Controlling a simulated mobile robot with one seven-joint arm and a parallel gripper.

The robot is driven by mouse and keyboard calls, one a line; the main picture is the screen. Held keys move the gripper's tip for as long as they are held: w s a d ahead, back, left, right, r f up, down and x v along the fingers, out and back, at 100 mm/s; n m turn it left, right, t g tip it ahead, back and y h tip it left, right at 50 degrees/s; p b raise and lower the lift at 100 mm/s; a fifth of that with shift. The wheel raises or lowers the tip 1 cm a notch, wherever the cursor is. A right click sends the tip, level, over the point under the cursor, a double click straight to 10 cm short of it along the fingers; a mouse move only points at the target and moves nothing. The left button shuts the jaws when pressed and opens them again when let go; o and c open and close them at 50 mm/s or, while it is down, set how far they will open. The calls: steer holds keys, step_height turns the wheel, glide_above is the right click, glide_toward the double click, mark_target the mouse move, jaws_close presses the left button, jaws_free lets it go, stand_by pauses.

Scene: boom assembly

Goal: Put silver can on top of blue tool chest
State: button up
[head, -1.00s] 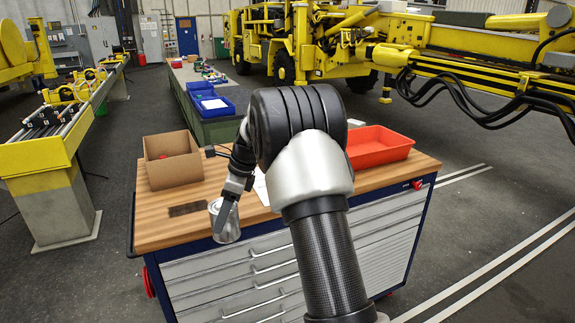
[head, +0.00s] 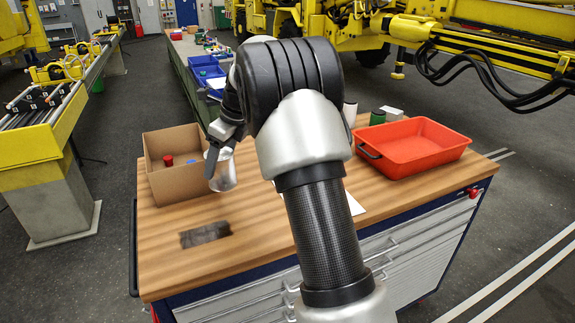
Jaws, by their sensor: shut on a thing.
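The silver can (head: 225,175) is in the jaws of my gripper (head: 213,165), which is shut on it. One dark finger covers its left side. The can looks upright, over the wooden top of the blue tool chest (head: 180,296), just right of the cardboard box. I cannot tell whether its base touches the top. The chest has a blue frame and pale drawers (head: 430,248) at the front. My arm hides the middle of the chest.
The open cardboard box (head: 176,190) holds a red item (head: 168,160). A red tray (head: 415,150), a green can (head: 377,117) and white paper (head: 356,203) are on the right. A dark patch (head: 205,235) marks the otherwise clear front-left top.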

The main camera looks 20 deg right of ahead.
mark_target(221, 174)
steer(key=f, duration=0.4)
steer(key=shift+s, duration=0.2)
steer(key=shift+w+f, duration=0.1)
steer(key=shift+f, duration=2.8)
steer(key=shift+f, duration=0.15)
steer(key=o, duration=1.4)
